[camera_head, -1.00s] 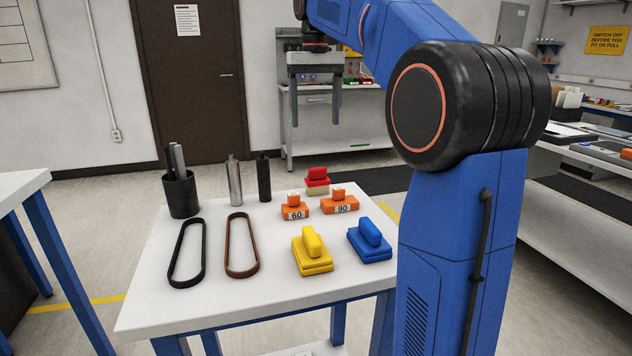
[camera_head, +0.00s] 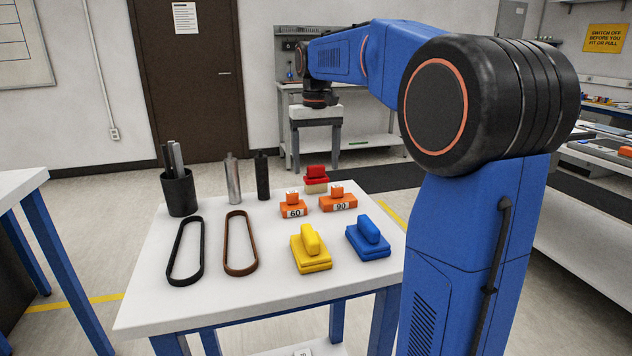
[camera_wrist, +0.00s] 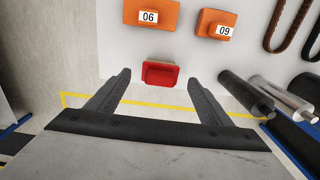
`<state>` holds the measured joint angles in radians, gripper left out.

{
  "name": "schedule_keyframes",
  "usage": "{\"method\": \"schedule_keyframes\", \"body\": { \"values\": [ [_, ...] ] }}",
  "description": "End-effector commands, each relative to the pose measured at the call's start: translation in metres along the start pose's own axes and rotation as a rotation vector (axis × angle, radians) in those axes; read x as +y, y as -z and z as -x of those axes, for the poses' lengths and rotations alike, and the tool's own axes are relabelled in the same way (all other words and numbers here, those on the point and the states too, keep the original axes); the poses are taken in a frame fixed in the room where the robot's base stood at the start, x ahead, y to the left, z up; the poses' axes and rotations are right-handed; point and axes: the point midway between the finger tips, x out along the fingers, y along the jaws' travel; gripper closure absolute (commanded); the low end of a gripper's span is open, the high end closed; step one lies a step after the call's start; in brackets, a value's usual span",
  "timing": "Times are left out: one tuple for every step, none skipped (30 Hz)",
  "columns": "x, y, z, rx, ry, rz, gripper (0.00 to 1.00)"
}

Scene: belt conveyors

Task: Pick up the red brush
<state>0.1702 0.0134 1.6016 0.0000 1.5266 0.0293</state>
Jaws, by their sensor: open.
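The red brush (camera_head: 316,178) has a red top and a pale lower part. It stands at the far edge of the white table, behind the orange blocks. In the wrist view the red brush (camera_wrist: 160,74) lies ahead, between the lines of the two fingers and beyond their tips. My gripper (camera_wrist: 158,84) is open and empty. In the head view my gripper (camera_head: 315,150) hangs above and behind the far edge of the table, with its fingers pointing down. The brush is clear of both fingers.
A yellow brush (camera_head: 311,252) and a blue brush (camera_head: 368,240) are nearer. Two cylinders (camera_head: 233,182) (camera_head: 262,178), a black cup (camera_head: 180,194) and two belts (camera_head: 185,250) (camera_head: 240,243) are left.

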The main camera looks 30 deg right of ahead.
Motion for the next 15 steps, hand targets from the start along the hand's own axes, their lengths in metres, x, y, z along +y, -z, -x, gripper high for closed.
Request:
{"method": "schedule_keyframes", "body": {
  "values": [
    [0.000,-0.001,-0.007,-0.002,0.000,0.000,0.27],
    [0.000,0.000,-0.010,-0.002,0.000,0.000,0.27],
    [0.000,0.000,-0.014,-0.001,0.000,0.000,0.27],
    [0.000,0.000,-0.016,-0.001,0.000,0.000,0.27],
    [0.000,0.000,-0.017,-0.001,0.000,0.000,0.27],
    [0.000,0.000,-0.019,0.000,0.000,0.000,0.27],
    [0.000,0.000,-0.020,0.000,0.000,0.000,0.27],
    [0.000,0.000,-0.020,0.000,0.000,0.000,0.27],
    [0.000,0.000,-0.020,0.000,0.000,0.000,0.27],
    [0.000,0.000,-0.020,0.000,0.000,0.000,0.27],
    [0.000,0.000,-0.020,0.000,0.000,0.000,0.27],
    [0.000,0.000,-0.020,0.000,0.000,0.000,0.27],
    [0.000,0.000,-0.020,0.000,0.000,0.000,0.27],
    [0.000,0.000,-0.020,0.000,0.000,0.000,0.31],
    [0.000,0.000,-0.020,0.000,0.000,0.000,0.41]
  ]
}}
